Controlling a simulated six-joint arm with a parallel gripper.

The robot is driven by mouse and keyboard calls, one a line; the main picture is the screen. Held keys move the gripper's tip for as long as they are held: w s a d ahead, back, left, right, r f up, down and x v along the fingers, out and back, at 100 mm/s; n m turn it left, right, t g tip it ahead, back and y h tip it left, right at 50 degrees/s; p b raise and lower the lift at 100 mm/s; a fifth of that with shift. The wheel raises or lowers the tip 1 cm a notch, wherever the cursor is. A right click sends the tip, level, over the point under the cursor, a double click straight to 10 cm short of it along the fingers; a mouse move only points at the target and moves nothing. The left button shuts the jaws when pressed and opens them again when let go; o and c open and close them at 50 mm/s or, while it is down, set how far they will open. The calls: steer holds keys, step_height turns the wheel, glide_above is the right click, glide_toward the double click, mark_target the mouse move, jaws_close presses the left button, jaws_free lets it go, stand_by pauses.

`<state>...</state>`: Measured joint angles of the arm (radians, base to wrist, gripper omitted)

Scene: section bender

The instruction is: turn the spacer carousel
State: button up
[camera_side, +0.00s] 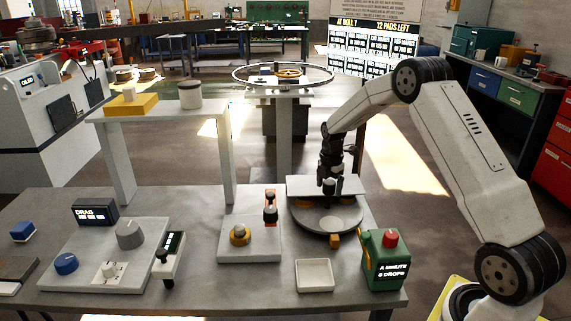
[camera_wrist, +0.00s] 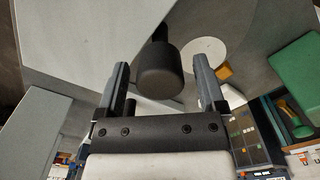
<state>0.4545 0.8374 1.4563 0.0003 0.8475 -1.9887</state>
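The spacer carousel (camera_side: 308,220) is a round grey disc on the bench, with a flat pale plate (camera_side: 300,185) across its back. A small orange block (camera_side: 335,241) sits at its front rim. My gripper (camera_side: 330,185) points down over the back of the carousel. In the wrist view my gripper (camera_wrist: 161,66) is open, with a black knob (camera_wrist: 158,78) showing between its two fingers. Gaps show on both sides of the knob. Whether the knob is at fingertip depth is unclear. The fingertips are hard to make out in the side view.
A green can (camera_side: 385,258) with a red cap stands right of the carousel, near its front. A white tray (camera_side: 314,275) lies in front. A plate with a brass ring (camera_side: 240,235) and black-topped post (camera_side: 270,208) stands left. A control panel (camera_side: 105,255) is further left.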

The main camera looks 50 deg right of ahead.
stand_by(0.3)
steer(key=shift+r, duration=3.95)
steer(key=shift+s+a+m, duration=0.1)
steer(key=shift+a+m, duration=0.2)
steer(key=shift+a, duration=0.2)
steer(key=s+a+f+m+t, duration=0.1)
steer(key=s+a+m+t, duration=0.1)
steer(key=s+a+m, duration=1.5)
steer(key=s+a, duration=0.2)
steer(key=a, duration=0.3)
steer(key=shift+s+a+f+t, duration=0.15)
steer(key=shift+s+f+t, duration=0.05)
steer(key=shift+t, duration=0.1)
